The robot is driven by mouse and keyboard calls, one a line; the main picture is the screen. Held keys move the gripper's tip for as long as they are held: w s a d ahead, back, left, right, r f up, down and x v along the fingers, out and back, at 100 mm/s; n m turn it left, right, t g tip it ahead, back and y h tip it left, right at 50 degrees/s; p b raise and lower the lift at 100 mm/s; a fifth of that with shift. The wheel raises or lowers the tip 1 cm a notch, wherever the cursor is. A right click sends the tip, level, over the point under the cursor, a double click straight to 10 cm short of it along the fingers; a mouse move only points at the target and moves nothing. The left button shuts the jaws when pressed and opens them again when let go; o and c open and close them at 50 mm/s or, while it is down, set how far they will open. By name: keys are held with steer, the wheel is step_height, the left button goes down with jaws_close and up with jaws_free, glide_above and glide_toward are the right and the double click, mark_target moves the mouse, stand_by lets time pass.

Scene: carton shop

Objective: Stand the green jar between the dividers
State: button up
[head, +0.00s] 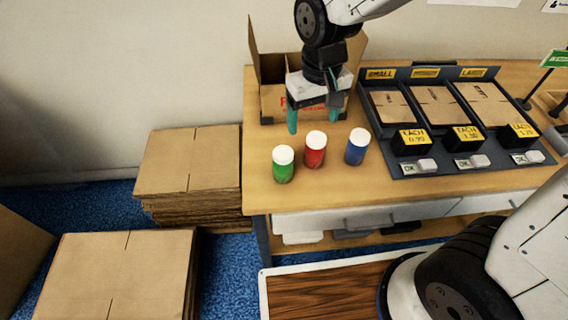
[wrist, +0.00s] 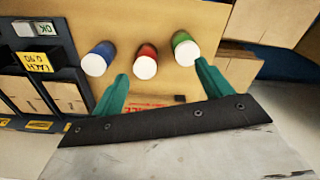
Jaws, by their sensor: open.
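The green jar (head: 283,165) with a white lid stands upright near the table's front left edge. It also shows in the wrist view (wrist: 184,47), just beyond one fingertip. My gripper (head: 312,118) hangs over the table behind the jars, in front of the open carton (head: 271,98). Its teal fingers are spread wide with nothing between them, and they also show in the wrist view (wrist: 160,85). The red jar (head: 315,150) and the blue jar (head: 357,147) stand in a row to the right of the green one.
A dark rack (head: 392,157) with flat cartons, price signs and buttons fills the table's right side. Stacks of flat cardboard (head: 187,160) stand on the blue floor to the left. The table top (head: 400,190) is bare along its front edge.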

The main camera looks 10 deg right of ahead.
steer(key=n, duration=0.1)
glide_above(283, 152)
steer(key=f, duration=0.7)
steer(key=shift+s+a+f, duration=0.2)
steer(key=shift+s+f, duration=0.1)
steer(key=shift+s, duration=0.05)
steer(key=f, duration=0.8)
steer(key=shift+w+d, duration=0.2)
steer(key=shift+w, duration=0.1)
steer(key=c, duration=1.3)
steer(key=shift+r, duration=0.15)
